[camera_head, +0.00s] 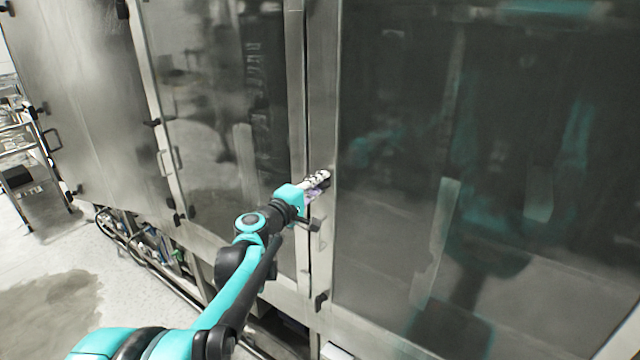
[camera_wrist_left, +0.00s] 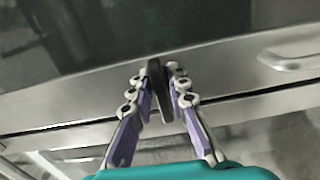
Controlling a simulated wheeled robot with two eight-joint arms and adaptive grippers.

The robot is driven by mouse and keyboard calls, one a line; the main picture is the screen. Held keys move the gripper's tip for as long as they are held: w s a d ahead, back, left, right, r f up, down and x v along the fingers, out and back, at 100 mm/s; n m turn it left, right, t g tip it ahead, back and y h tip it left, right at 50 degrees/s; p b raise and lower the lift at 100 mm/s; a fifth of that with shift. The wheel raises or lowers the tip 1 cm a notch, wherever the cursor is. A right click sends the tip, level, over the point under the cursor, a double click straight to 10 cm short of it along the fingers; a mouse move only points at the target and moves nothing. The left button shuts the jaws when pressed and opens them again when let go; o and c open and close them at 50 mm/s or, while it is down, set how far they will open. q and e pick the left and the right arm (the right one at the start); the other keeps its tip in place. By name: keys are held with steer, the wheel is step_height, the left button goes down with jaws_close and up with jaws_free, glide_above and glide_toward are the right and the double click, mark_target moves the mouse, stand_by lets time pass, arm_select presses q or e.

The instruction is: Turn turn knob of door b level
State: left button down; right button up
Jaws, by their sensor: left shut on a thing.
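My left gripper (camera_head: 318,182) is at the metal frame between two large glass doors, about mid-height on the washer front. In the left wrist view the gripper (camera_wrist_left: 160,88) is shut on a dark, narrow knob (camera_wrist_left: 157,80), with one finger on each side of it. The knob stands out from the steel door frame (camera_wrist_left: 90,88). In the head view the gripper hides the knob. The large dark door (camera_head: 480,150) to its right looks closed. My right gripper is in neither view.
A second glass door (camera_head: 215,120) is left of the frame. A dark latch (camera_head: 320,300) sits lower on the same frame. Pipes and cables (camera_head: 135,250) run under the washer. A metal rack (camera_head: 30,160) stands at far left, with open floor before it.

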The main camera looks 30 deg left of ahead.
arm_select(q)
steer(key=c, duration=1.6)
jaws_free()
steer(key=shift+d, duration=0.1)
steer(key=s+a, duration=0.1)
steer(key=s, duration=1.1)
steer(key=shift+f, duration=0.15)
steer(key=s+d+f+m+g+h+b, duration=0.1)
steer(key=s+d+f+m+g+b, duration=0.2)
steer(key=d+f, duration=0.4)
steer(key=s+d+f+m+g+h+b, duration=0.1)
steer(key=d+f+m+g+b, duration=0.15)
steer(key=d+f+b, duration=0.55)
steer(key=s+d+f+m+g+h+b, duration=0.15)
steer(key=d+f+m, duration=0.25)
steer(key=f, duration=0.6)
steer(key=s+d+f+m+g+y+b, duration=0.1)
steer(key=s+f+m+g+y+b, duration=0.1)
steer(key=s+f+b, duration=0.3)
steer(key=s+d+f+m+g+y+b, duration=0.1)
steer(key=s+f+m+b, duration=0.4)
steer(key=f, duration=0.9)
steer(key=shift+s+d+f+g+y+b, duration=0.15)
steer(key=shift+s+g+y+b, duration=0.25)
steer(key=shift+s+y, duration=0.35)
